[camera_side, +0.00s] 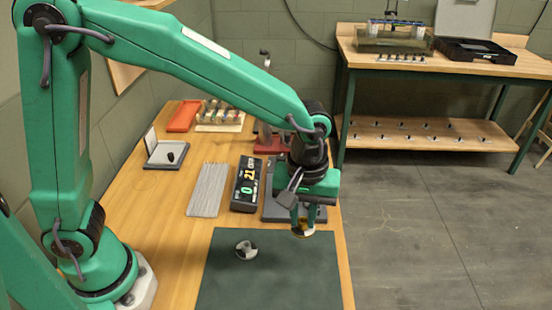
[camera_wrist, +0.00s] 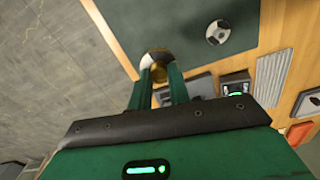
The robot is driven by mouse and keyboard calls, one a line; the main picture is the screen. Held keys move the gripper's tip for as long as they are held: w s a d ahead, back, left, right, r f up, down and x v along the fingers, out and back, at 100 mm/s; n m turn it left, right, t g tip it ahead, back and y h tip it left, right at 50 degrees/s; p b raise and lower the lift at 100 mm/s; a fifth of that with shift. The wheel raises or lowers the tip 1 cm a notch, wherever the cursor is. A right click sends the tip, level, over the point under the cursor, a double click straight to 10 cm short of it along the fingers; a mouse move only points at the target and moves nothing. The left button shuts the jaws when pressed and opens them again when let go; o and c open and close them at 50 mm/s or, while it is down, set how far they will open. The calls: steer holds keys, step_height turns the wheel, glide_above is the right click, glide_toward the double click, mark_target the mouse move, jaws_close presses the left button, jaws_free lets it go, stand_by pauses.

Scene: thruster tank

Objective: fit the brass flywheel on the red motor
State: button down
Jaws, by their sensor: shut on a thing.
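My gripper (camera_side: 303,219) is shut on the brass flywheel (camera_side: 306,232) and holds it above the far right part of the green mat. In the wrist view the flywheel (camera_wrist: 159,71) sits between the two green fingers, its brass side and a pale patch showing. A second disc (camera_side: 246,250), grey with black and white parts, lies on the mat to the left; it also shows in the wrist view (camera_wrist: 218,32). A red base (camera_side: 270,145) with grey upright parts stands behind my wrist, partly hidden. I cannot tell whether it is the red motor.
The green mat (camera_side: 265,285) is mostly clear. A dark grey plate (camera_side: 273,208) lies just behind my gripper. A black digital display (camera_side: 247,184) and a grey ribbed pad (camera_side: 208,190) stand to its left. The table's right edge is close.

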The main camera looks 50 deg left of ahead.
steer(key=w+a+r+n, duration=0.2)
steer(key=w+a+n, duration=0.1)
steer(key=w+a, duration=1)
steer(key=shift+a+r, duration=0.35)
steer(key=shift+a, duration=0.9)
steer(key=shift+f, duration=0.25)
steer(key=shift+f, duration=3.45)
steer(key=c, duration=1.2)
jaws_free()
steer(key=shift+c, duration=0.2)
